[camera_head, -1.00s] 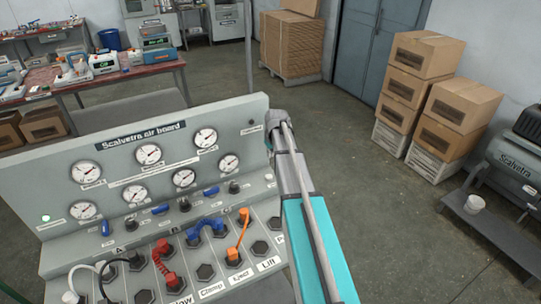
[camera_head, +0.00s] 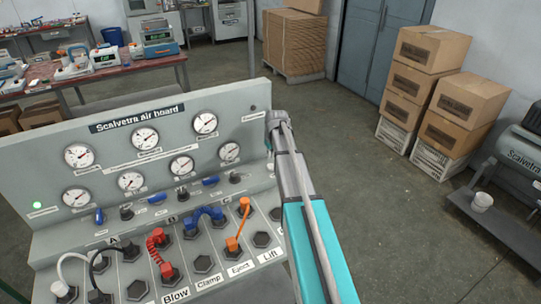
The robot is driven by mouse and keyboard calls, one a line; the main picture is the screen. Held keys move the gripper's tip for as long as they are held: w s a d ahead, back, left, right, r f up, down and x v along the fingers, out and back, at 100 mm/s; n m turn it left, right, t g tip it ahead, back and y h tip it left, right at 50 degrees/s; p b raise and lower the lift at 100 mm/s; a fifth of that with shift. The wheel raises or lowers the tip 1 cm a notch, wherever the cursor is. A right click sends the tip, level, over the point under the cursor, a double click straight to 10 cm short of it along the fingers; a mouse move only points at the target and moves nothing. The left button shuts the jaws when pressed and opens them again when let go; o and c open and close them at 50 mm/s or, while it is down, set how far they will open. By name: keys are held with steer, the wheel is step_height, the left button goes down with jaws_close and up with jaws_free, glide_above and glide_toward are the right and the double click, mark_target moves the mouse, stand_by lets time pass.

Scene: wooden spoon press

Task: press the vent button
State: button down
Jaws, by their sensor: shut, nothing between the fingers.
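The grey air board (camera_head: 110,165) fills the left half of the head view, titled "Scalvetra air board". A small dark round button (camera_head: 254,107) sits at the upper right of its upright face, above a small label too small to read; it may be the vent button. My arm reaches up along the board's right edge. My gripper (camera_head: 269,137) is at the arm's far end, by that edge, below and right of the button and apart from it. It is small and partly covered by my own arm. It is shut and empty.
Several gauges (camera_head: 145,138) and a lit green lamp (camera_head: 37,205) are on the upright face. Red (camera_head: 156,250), blue (camera_head: 204,215) and orange (camera_head: 239,225) hoses link ports on the sloped front. Cardboard boxes (camera_head: 432,50) and a compressor (camera_head: 520,155) stand right; open floor lies between.

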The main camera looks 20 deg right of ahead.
mark_target(271, 167)
steer(key=shift+s+f+b, duration=0.15)
steer(key=shift+f+b, duration=0.65)
steer(key=shift+f, duration=0.15)
steer(key=shift+s+f+b, duration=0.15)
steer(key=shift+f+b, duration=0.65)
steer(key=shift+f, duration=0.1)
steer(key=shift+f+b, duration=0.75)
steer(key=shift+s+a+f+b, duration=0.1)
steer(key=shift+s+f+b, duration=0.05)
steer(key=shift+s+b, duration=0.15)
steer(key=r+p, duration=0.2)
steer(key=w+r+p, duration=0.1)
steer(key=r+p, duration=0.1)
steer(key=shift+r+p, duration=0.15)
steer(key=shift+p, duration=0.15)
steer(key=p+v, duration=0.9)
steer(key=shift+r+p, duration=0.3)
steer(key=shift+r, duration=0.1)
steer(key=shift+s, duration=0.1)
